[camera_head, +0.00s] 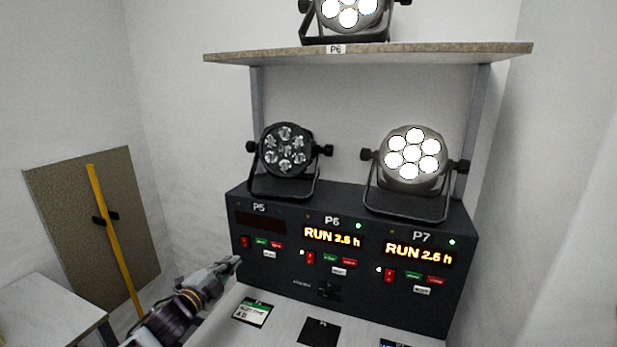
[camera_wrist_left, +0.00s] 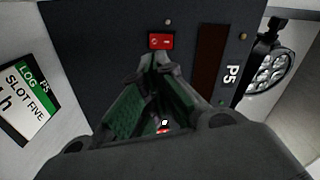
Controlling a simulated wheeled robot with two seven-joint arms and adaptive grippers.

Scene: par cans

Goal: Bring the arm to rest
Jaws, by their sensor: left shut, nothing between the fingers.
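My left gripper (camera_head: 232,265) comes in from the lower left in the head view, with its fingertips close to the P5 side of the black control box (camera_head: 318,290). In the left wrist view its fingers (camera_wrist_left: 160,68) are shut and empty, and the tips point at a red rocker switch (camera_wrist_left: 161,41) below the dark P5 display (camera_wrist_left: 210,55). I cannot tell whether the tips touch the box. The P5 display is blank. The P6 display (camera_head: 333,237) and P7 display (camera_head: 418,252) both read RUN 2.5 h. My right gripper is not in view.
The unlit P5 lamp (camera_head: 285,150) and the lit P7 lamp (camera_head: 413,158) stand on the box. Another lit lamp (camera_head: 347,14) stands on the shelf (camera_head: 430,50). A log card (camera_head: 252,312) and a black square (camera_head: 319,332) lie on the white table in front. A brown board (camera_head: 60,225) leans at left.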

